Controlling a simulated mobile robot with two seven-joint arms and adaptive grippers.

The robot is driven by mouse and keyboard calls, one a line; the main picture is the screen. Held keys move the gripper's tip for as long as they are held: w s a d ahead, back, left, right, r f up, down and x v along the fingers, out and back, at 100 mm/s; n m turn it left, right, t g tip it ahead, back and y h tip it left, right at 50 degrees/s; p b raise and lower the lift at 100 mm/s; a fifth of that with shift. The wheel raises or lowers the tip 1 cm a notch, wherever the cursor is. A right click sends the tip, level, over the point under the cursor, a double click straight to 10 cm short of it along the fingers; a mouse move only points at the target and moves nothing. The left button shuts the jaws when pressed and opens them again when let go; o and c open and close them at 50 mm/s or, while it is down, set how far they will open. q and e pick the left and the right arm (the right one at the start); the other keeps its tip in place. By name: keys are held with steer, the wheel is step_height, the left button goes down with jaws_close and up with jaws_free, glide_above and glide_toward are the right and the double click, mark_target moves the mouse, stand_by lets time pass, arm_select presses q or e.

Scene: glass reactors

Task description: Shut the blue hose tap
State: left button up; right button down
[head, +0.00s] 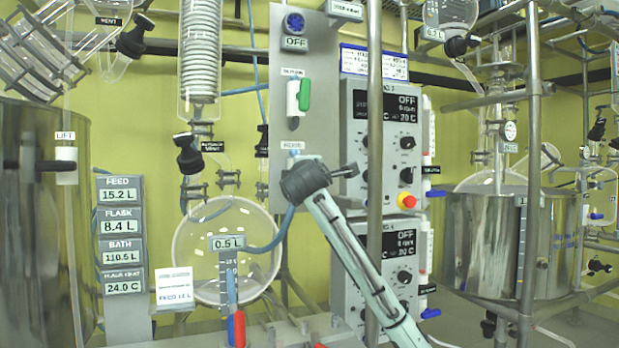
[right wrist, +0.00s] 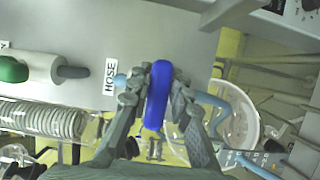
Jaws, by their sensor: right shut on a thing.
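The hose tap has a blue handle (right wrist: 157,95), seen in the right wrist view beside the HOSE label (right wrist: 110,77). The handle stands between the fingers of my right gripper (right wrist: 158,98), which are shut on it. In that picture the handle runs up and down, across the line from the label to the pale blue hose (right wrist: 212,102). In the head view my right gripper (head: 302,178) is at the panel just under the HOSE label (head: 292,145) and hides most of the tap. My left gripper is in neither view.
The grey panel (head: 262,160) also carries a green-and-white tap (head: 298,96) above. A round glass flask (head: 190,250) hangs left of my right arm. Control boxes (head: 385,140) and a metal upright (head: 375,60) stand close on the right.

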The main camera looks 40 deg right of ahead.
steer(key=c, duration=1.4)
jaws_free()
steer(key=v, duration=1.2)
